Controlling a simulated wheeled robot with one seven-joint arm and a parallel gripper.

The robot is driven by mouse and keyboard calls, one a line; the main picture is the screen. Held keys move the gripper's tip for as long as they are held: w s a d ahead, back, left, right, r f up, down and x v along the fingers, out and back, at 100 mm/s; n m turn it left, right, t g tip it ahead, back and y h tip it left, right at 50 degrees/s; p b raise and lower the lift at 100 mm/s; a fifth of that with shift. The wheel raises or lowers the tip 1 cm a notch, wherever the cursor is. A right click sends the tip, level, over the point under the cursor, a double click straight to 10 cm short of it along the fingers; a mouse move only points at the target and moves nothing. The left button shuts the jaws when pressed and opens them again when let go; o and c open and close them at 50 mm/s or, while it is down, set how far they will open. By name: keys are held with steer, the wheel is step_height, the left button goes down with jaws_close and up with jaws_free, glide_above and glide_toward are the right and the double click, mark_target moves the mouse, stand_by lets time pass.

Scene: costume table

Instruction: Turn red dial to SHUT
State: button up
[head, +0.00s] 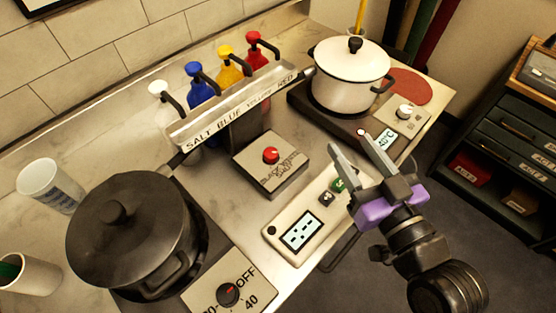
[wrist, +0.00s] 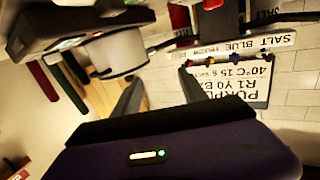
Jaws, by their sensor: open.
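The red dial (head: 271,155) sits on top of a grey box (head: 266,182) in the middle of the table in the head view. Lettering on the box beside the dial is small, and I cannot read clearly where the dial points. My gripper (head: 352,144) is open and empty, to the right of the dial and apart from it, above the table's front edge. In the wrist view its two fingers (wrist: 158,98) stand apart with nothing between them. A small red patch at the top edge of that view may be the dial, but I cannot tell.
A labelled trough (head: 240,112) runs behind the box, with several pump bottles (head: 200,88) behind it. A white pot (head: 347,82) stands on a hot plate at the back right. A black pot (head: 130,235) is at the left. A white panel (head: 300,232) lies in front.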

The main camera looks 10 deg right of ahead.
steer(key=w+a+n+g+y+b, duration=0.1)
steer(key=w+a+n+g+y, duration=0.1)
steer(key=w+a+y, duration=0.15)
steer(key=n+g+y, duration=0.1)
steer(key=n+g, duration=0.3)
glide_toward(274, 155)
steer(key=shift+w+a+f, duration=0.1)
steer(key=shift+w+a, duration=0.15)
steer(key=shift+w, duration=0.3)
steer(key=shift+x, duration=3.8)
steer(key=shift+s+f, duration=0.1)
steer(key=shift+p, duration=0.3)
jaws_close()
